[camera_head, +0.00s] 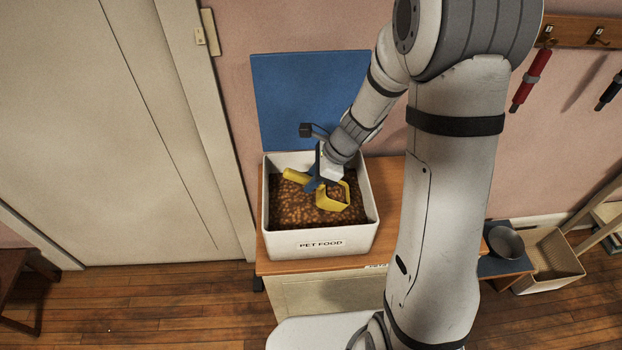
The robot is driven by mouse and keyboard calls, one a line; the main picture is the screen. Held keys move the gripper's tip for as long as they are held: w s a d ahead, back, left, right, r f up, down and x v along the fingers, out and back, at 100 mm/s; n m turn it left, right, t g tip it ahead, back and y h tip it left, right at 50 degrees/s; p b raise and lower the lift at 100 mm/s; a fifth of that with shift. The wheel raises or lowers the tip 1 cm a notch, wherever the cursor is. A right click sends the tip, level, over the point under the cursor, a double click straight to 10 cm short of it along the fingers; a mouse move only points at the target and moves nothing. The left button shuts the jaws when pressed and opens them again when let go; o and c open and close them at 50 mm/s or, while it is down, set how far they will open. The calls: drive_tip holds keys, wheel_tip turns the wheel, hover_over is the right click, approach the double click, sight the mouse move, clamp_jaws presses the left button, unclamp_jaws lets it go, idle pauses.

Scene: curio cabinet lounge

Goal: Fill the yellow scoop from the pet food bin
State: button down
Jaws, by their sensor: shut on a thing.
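The pet food bin (321,254) is a white box labelled "PET FOOD" on a wooden cabinet. Its blue lid (310,95) stands open at the back. Brown kibble (296,215) fills much of the bin. The yellow scoop (334,204) is inside the bin's outline, at or just over the kibble; I cannot tell how deep it sits. My gripper (314,184) is shut on the scoop, whose handle end shows at the left. My gripper partly covers the scoop, and I cannot tell if the scoop holds kibble.
The cabinet top (388,185) shows bare wood right of the bin. A grey bowl (505,243) and a woven basket (549,262) stand at the lower right. A wall rail (575,31) with hanging red and black items is at the upper right. A door is at the left.

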drive_tip(key=shift+r+p, duration=3.25)
drive_tip(key=shift+r, duration=0.75)
